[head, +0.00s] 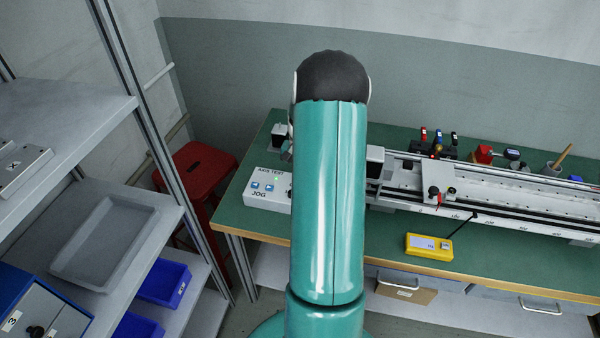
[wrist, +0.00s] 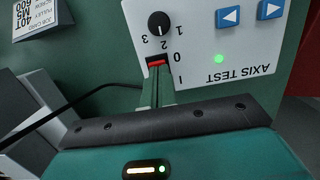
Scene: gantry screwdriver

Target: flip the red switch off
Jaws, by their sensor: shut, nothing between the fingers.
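The AXIS TEST control box (wrist: 240,50) is white and appears upside down in the wrist view; in the head view it (head: 262,202) stands at the left end of the green bench. Its red switch (wrist: 156,62) sits in a dark slot, beside printed 0 and I marks. The switch's exact tilt is hard to tell. A green lamp (wrist: 219,59) on the box is lit. My gripper (wrist: 157,78) is shut and empty, with its narrow tips right at the switch. I cannot tell whether they touch it. My arm hides the gripper in the head view.
A black knob (wrist: 159,24) and blue arrow buttons (wrist: 228,16) are close to the switch. A dark cable (wrist: 75,105) runs beside the box. A linear rail (head: 500,195) and a yellow meter (head: 428,246) are on the bench. A red stool (head: 195,165) stands left.

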